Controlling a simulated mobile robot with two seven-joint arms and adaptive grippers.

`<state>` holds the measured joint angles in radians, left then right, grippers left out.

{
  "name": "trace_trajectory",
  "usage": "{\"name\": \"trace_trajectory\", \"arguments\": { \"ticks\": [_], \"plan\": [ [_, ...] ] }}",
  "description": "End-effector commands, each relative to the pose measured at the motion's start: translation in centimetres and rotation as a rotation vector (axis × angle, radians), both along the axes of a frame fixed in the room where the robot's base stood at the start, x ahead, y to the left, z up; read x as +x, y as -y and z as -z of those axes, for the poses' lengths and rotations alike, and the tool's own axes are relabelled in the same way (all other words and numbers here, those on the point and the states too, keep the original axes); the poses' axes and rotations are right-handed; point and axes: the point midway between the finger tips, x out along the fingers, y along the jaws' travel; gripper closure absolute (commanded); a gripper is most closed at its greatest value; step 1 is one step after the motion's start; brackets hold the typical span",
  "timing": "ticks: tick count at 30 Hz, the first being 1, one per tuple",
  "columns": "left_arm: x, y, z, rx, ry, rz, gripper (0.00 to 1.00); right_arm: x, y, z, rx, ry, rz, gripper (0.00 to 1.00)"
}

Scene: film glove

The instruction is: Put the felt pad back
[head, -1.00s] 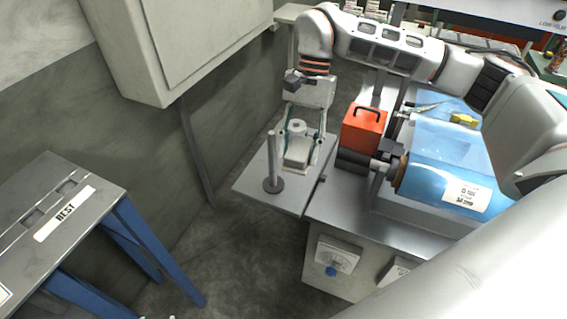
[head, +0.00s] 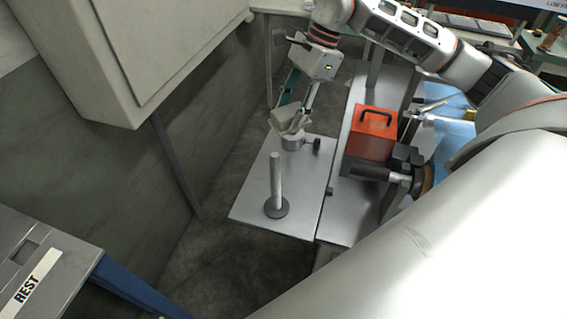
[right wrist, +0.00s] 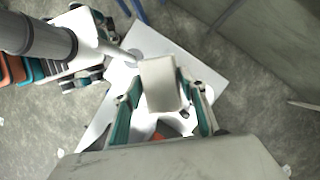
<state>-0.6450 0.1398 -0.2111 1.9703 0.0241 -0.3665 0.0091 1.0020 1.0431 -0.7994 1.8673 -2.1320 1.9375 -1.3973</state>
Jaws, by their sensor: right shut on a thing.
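The felt pad appears to be the pale beige block (head: 287,119) between the fingers of my right gripper (head: 291,127). It also shows in the right wrist view (right wrist: 160,85), with the teal-lined fingers at its sides. The right gripper is shut on it and holds it tilted, near a short round grey piece (head: 293,143) on the metal shelf (head: 248,205). Whether the pad touches that piece I cannot tell. An upright grey post (head: 276,180) on a dark round base stands nearer on the shelf.
A red box (head: 372,133) with a black handle stands right of the shelf. A small black knob (head: 317,145) is beside the round piece. A pale cabinet (head: 165,55) overhangs at the left. The REST table (head: 60,255) is at lower left. My right arm hides much of the right side.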

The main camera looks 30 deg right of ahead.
Motion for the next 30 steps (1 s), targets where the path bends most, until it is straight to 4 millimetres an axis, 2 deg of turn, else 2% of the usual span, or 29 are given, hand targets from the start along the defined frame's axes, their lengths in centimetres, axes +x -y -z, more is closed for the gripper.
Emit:
{"name": "trace_trajectory", "arguments": {
  "ticks": [6, 15, 19, 26, 30],
  "plan": [
    [-1.2, 0.0, 1.7, 0.004, -0.032, 0.002, 0.58, -0.2, -0.1, 5.4, 0.002, -0.008, 0.0, 0.79],
    [-0.9, 0.0, 1.6, 0.003, -0.025, 0.003, 0.58, -0.2, -0.1, 12.3, 0.003, -0.007, -0.001, 0.79],
    [-0.6, 0.1, 1.4, 0.002, -0.019, 0.002, 0.58, -0.1, -0.1, 14.0, 0.002, -0.004, -0.001, 0.79],
    [-0.4, 0.1, 1.1, 0.001, -0.013, 0.001, 0.58, -0.1, -0.1, 15.4, 0.001, -0.004, -0.002, 0.79],
    [-0.5, 0.1, 1.2, 0.001, -0.014, 0.001, 0.58, -0.2, -0.1, 17.3, 0.002, -0.006, -0.001, 0.79]
  ]
}}
